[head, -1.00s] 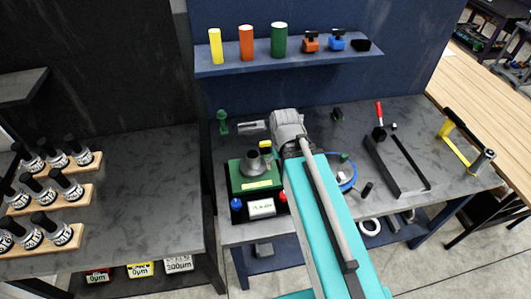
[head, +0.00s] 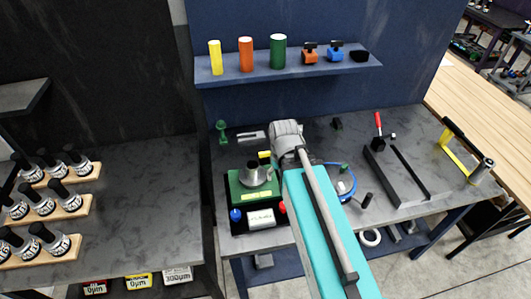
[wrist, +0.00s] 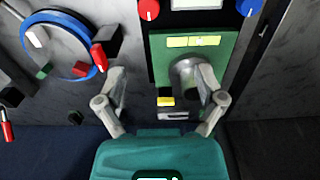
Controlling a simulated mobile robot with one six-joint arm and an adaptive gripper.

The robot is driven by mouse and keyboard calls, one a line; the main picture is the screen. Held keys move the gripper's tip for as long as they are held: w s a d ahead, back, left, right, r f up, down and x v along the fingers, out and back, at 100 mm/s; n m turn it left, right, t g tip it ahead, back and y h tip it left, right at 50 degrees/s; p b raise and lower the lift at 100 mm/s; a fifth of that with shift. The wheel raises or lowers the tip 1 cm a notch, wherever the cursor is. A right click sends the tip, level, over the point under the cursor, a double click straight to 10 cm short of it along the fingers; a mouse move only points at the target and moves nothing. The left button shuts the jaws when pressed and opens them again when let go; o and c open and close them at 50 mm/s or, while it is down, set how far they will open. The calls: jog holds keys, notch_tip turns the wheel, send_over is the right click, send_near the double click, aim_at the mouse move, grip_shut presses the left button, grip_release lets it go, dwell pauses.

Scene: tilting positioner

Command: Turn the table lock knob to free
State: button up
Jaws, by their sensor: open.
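The positioner is a green box (head: 254,190) with a grey flared fitting on top (head: 252,176), left of my arm in the head view. In the wrist view its green face (wrist: 164,60) carries a yellow label, and the grey round fitting (wrist: 184,72) shows partly behind my right finger. Beside the box are a red knob (wrist: 149,9) and a blue knob (wrist: 247,6). I cannot tell which part is the table lock knob.
A blue ring (wrist: 28,62) with a red-handled part (wrist: 98,57) lies beside the positioner. A shelf (head: 290,73) with coloured cylinders is at the back. A dark bracket with a red lever (head: 378,120) stands at right.

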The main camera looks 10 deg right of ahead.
jog(key=shift+w, duration=0.3)
jog(key=shift+c, duration=1)
jog(key=m+b, duration=0.3)
jog(key=m, duration=1.5)
send_over(265, 152)
notch_tip(265, 152, down, 3)
jog(key=shift+a+r, duration=0.1)
jog(key=shift+a, duration=0.05)
jog(key=shift+f, duration=0.2)
notch_tip(265, 152, down, 13)
jog(key=b, duration=1.3)
jog(key=shift+f+b, duration=0.2)
jog(key=shift+b, duration=0.1)
grip_shut()
